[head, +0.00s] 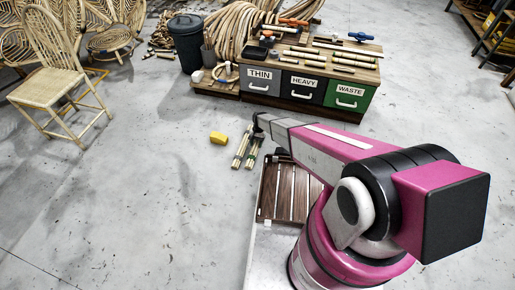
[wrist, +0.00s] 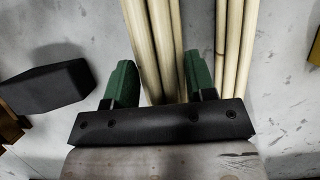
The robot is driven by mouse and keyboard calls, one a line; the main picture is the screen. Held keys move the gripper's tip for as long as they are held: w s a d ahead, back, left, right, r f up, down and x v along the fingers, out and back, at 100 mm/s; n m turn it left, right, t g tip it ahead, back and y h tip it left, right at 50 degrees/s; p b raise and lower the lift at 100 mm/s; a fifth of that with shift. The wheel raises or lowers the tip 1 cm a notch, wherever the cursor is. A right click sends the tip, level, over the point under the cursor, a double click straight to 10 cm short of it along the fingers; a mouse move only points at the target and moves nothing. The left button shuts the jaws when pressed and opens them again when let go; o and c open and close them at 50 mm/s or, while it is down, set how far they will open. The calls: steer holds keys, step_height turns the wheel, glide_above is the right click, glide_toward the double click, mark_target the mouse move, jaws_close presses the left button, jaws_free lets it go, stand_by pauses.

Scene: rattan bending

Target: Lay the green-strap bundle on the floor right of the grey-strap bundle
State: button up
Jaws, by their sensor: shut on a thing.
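Two short bundles of pale rattan poles are side by side at the floor in the head view. The grey-strap bundle (head: 240,148) is the left one. The green-strap bundle (head: 252,154) is close on its right, with a hint of green on it. My gripper (head: 258,134) is low over the right bundle's far end, partly hidden by my arm. In the wrist view, my green-tipped gripper (wrist: 158,88) is shut on the green-strap bundle (wrist: 152,40). The grey-strap bundle (wrist: 235,45) lies outside the fingers, to the right. I cannot tell whether the held bundle touches the floor.
A yellow block (head: 218,138) sits on the floor left of the bundles. A low workbench with labelled drawers (head: 302,90) stands behind. A slatted wooden tray (head: 285,190) is in front, partly behind my arm. A rattan chair (head: 58,85) stands at left; the left-middle floor is clear.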

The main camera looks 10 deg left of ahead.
mark_target(258, 147)
steer(key=shift+w+d+f, duration=0.35)
steer(key=shift+w+d, duration=0.1)
steer(key=shift+f, duration=1.95)
steer(key=shift+f, duration=0.15)
steer(key=o, duration=1)
